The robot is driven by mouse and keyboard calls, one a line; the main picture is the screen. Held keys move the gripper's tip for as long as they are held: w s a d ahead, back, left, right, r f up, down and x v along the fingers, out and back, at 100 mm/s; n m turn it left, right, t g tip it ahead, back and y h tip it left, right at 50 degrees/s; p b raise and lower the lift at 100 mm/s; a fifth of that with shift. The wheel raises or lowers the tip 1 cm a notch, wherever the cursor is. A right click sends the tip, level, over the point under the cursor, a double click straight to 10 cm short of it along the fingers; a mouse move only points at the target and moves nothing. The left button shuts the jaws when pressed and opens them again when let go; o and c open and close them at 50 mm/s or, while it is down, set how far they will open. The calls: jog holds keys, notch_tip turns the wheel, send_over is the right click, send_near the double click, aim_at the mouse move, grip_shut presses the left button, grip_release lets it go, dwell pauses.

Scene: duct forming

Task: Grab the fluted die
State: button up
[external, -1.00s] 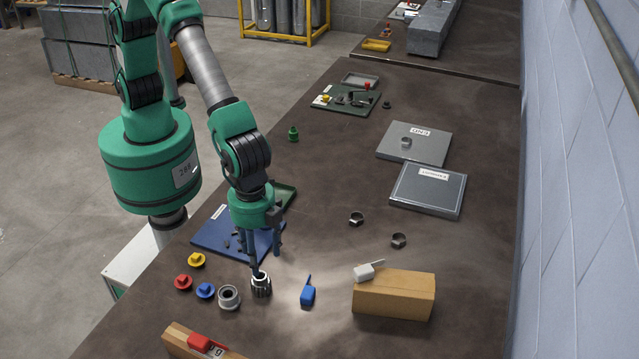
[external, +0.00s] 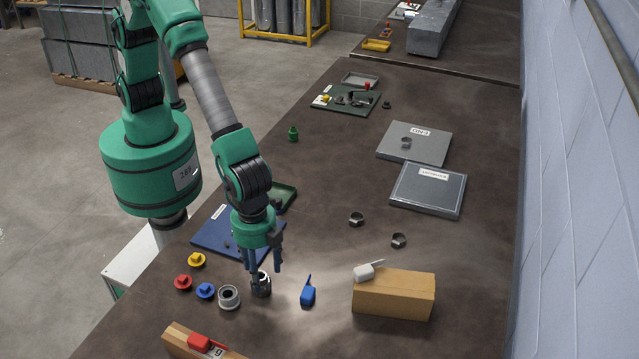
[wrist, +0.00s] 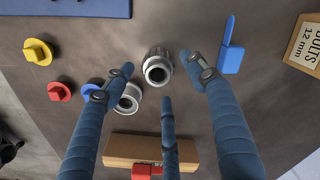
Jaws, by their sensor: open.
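The fluted die (external: 261,287) is a short, dark metallic ribbed cylinder standing upright on the brown table. In the wrist view the die (wrist: 158,68) shows its round open top, near the middle of the picture. My gripper (external: 264,268) has blue ribbed fingers and points down, right over the die. In the wrist view my gripper (wrist: 163,80) is open, its fingers spread to the left, right and below the die. Nothing is held. Whether any fingertip touches the die cannot be told.
A grey ring (external: 228,297) stands close left of the die, with blue (external: 205,291), red (external: 183,282) and yellow (external: 196,260) knobs beyond. A blue tool (external: 308,295) lies close right. A cardboard box (external: 394,295) stands further right. A blue mat (external: 215,232) lies behind.

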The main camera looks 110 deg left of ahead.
jog(key=shift+s+f+b, duration=0.1)
jog(key=shift+f+b, duration=0.3)
jog(key=shift+f, duration=1.6)
grip_shut()
